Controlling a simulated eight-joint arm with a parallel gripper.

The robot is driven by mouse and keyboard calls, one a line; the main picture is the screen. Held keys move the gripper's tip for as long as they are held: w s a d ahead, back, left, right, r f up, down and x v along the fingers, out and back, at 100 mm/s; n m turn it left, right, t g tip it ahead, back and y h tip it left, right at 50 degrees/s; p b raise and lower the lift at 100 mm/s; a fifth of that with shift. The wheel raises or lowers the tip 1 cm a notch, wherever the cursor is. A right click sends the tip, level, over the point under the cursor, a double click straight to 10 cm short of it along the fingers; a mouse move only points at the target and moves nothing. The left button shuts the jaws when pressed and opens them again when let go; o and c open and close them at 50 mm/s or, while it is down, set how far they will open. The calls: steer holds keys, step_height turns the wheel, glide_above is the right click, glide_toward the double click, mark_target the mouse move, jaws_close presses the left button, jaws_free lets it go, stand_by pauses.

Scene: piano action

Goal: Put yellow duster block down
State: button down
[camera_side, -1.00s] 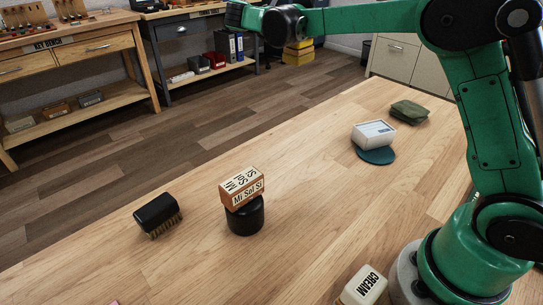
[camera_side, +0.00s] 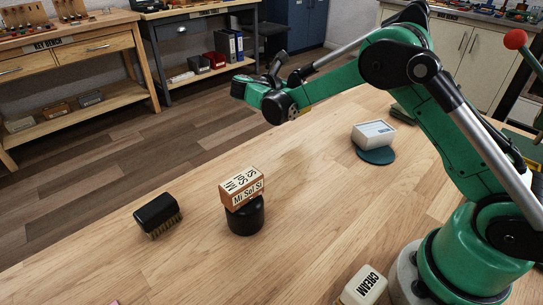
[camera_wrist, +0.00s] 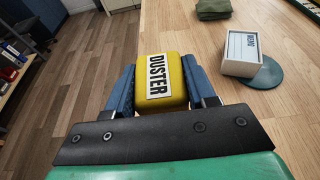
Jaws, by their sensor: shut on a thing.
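The yellow duster block (camera_wrist: 176,90) has a white label reading DUSTER. In the wrist view it sits between the blue fingers of my gripper (camera_wrist: 160,84), which is shut on it. The bare floor and the table edge lie beyond the block in that view, so it appears held above the table near its edge. In the side view only a small yellow sliver (camera_side: 306,109) shows below my wrist. My fingers are mostly hidden there.
On the wooden table (camera_side: 310,200) are a white labelled box (camera_side: 373,134) on a teal disc (camera_side: 377,156), a green cloth (camera_wrist: 213,9), a black brush (camera_side: 156,212), a stamped block (camera_side: 241,186) on a black round stand (camera_side: 245,218), and a CREAM block (camera_side: 364,286). The table's middle is clear.

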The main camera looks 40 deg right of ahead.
step_height(320, 180, down, 7)
steer(key=shift+f, duration=0.15)
steer(key=shift+f, duration=0.1)
stand_by(0.3)
steer(key=shift+f, duration=0.15)
steer(key=shift+c, duration=1.4)
jaws_free()
